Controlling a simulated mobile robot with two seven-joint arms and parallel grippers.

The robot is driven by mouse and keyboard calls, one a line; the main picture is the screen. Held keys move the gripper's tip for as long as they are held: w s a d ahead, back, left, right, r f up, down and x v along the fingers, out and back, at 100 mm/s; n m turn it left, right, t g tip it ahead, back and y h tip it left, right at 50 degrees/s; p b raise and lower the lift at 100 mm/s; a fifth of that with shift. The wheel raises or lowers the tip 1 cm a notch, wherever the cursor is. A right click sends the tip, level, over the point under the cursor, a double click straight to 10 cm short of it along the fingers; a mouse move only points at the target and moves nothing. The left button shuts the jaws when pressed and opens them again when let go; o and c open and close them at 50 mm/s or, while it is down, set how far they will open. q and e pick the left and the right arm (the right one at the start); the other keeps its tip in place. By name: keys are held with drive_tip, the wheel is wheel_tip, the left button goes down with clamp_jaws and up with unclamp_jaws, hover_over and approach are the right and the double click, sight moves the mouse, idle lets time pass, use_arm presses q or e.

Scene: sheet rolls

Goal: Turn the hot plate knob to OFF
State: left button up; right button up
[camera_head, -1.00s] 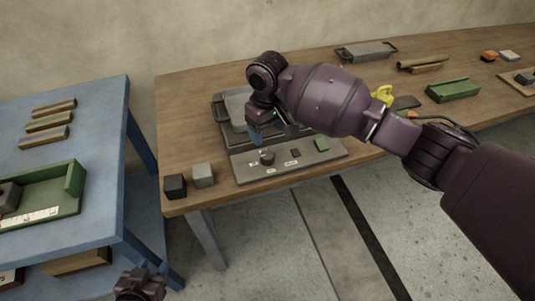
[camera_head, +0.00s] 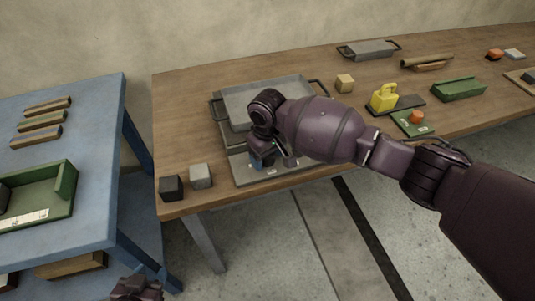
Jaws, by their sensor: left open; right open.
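The hot plate (camera_head: 290,90) is a grey pan-like unit with side handles on the wooden table. Its grey control panel (camera_head: 243,175) lies along the front. My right gripper (camera_head: 264,161) is open and points down over the left part of this panel. It covers the spot where the knob sits, so the knob and its setting are hidden. I cannot tell whether the fingers touch the knob. My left gripper (camera_head: 135,290) is partly in view at the bottom edge, low in front of the blue table, away from the hot plate.
A black cube (camera_head: 171,188) and a grey cube (camera_head: 201,176) stand left of the panel. A yellow weight-like object (camera_head: 384,97), a tan cube (camera_head: 345,83) and a green tray (camera_head: 459,89) are further right. A blue table (camera_head: 95,150) stands at left.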

drive_tip(key=shift+c, duration=0.3)
drive_tip(key=c, duration=0.9)
drive_tip(key=shift+o, duration=0.2)
